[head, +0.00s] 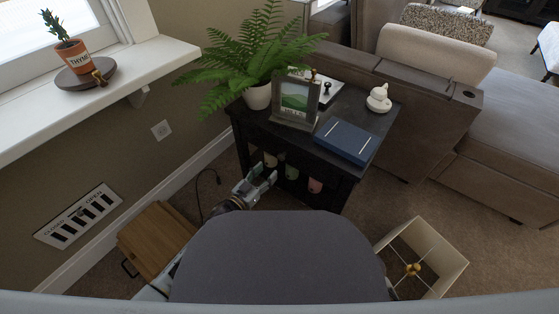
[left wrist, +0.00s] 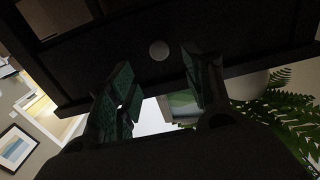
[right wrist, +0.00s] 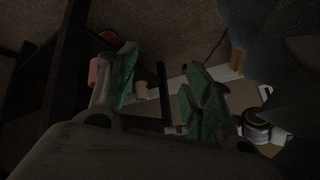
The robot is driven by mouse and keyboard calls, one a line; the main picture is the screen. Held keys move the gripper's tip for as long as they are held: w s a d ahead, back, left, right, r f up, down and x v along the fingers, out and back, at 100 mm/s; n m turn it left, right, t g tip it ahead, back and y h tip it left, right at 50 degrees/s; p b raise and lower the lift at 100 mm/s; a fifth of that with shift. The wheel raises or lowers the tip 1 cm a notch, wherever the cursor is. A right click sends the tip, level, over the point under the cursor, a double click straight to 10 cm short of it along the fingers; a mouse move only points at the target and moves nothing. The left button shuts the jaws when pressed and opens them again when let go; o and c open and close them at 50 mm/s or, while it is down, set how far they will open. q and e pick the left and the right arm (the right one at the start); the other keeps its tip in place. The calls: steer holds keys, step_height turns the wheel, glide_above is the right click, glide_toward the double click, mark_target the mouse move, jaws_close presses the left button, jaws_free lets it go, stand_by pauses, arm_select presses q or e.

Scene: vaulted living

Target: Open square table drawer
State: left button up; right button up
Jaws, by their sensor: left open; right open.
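The dark square table (head: 350,128) stands ahead of me. In the left wrist view, its dark drawer front (left wrist: 110,58) fills the upper part, with a small round grey knob (left wrist: 159,50) in the middle. The drawer looks shut, though shadow hides its edges. My left gripper (head: 264,177) is at the table's near side. In the left wrist view its open fingers (left wrist: 158,70) are on either side of the knob, not closed on it. My right gripper (right wrist: 160,66) is open and empty, low near a dark table leg (right wrist: 68,70); the head view does not show it clearly.
The tabletop holds a potted fern (head: 257,95), a picture frame (head: 297,100), a blue book (head: 346,140) and a white pot (head: 378,98). The sofa (head: 420,120) closes the far side.

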mark_target(280, 158)
arm_select(q)
steer(key=b+x, duration=0.1)
steer(key=x, duration=0.3)
steer(key=shift+w+d+b, duration=0.1)
steer(key=shift+w+b, duration=0.1)
steer(key=shift+b, duration=0.1)
steer(key=shift+b+x, duration=0.8)
steer(key=shift+x, duration=1.15)
steer(key=shift+w+d, duration=0.3)
steer(key=shift+w, duration=0.05)
steer(key=shift+w+d, duration=0.1)
arm_select(e)
steer(key=f, duration=0.3)
steer(key=shift+w+a+y, duration=0.3)
steer(key=shift+a, duration=0.1)
steer(key=shift+s+f, duration=0.15)
arm_select(q)
steer(key=c, duration=1)
jaws_close()
arm_select(e)
steer(key=shift+w+r, duration=0.2)
steer(key=shift+r, duration=0.05)
